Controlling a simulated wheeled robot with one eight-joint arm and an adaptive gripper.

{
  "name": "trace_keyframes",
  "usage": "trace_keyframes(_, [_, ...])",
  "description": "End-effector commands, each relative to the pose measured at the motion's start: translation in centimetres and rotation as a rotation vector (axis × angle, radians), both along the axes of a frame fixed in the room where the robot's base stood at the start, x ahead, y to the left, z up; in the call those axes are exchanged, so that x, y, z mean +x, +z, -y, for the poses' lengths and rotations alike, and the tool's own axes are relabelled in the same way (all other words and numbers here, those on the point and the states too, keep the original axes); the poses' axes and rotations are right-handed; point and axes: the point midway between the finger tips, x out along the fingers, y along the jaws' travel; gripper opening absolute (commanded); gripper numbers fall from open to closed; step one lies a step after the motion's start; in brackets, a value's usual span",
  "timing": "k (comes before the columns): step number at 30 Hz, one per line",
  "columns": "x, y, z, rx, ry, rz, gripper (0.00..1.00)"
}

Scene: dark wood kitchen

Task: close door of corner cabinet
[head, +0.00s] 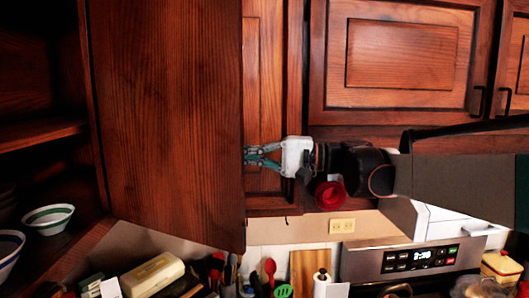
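The corner cabinet door (165,120) is a tall dark red-brown wood panel. It stands open in the head view, swung out from the open cabinet on the left. My gripper (250,156) reaches in from the right at the door's right edge, around mid-height. Its two greenish fingers point left and meet the edge in the picture. The fingertips are at or behind the door edge, so I cannot tell whether they touch it or how far apart they are.
The open cabinet holds a green-rimmed bowl (48,218) and a blue-rimmed bowl (8,250) at lower left. Closed cabinet doors (402,55) fill the upper right. Below are a stove panel (420,260), a wall outlet (342,226) and a counter crowded with utensils.

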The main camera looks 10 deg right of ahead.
Motion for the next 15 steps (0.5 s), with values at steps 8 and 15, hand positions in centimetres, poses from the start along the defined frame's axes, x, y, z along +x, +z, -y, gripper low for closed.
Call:
trace_keyframes(8, [-2.1, 0.1, -2.8, 0.000, 0.001, 0.000, 0.00])
trace_keyframes(15, [-3.1, 0.0, -3.3, -0.001, 0.000, 0.001, 0.00])
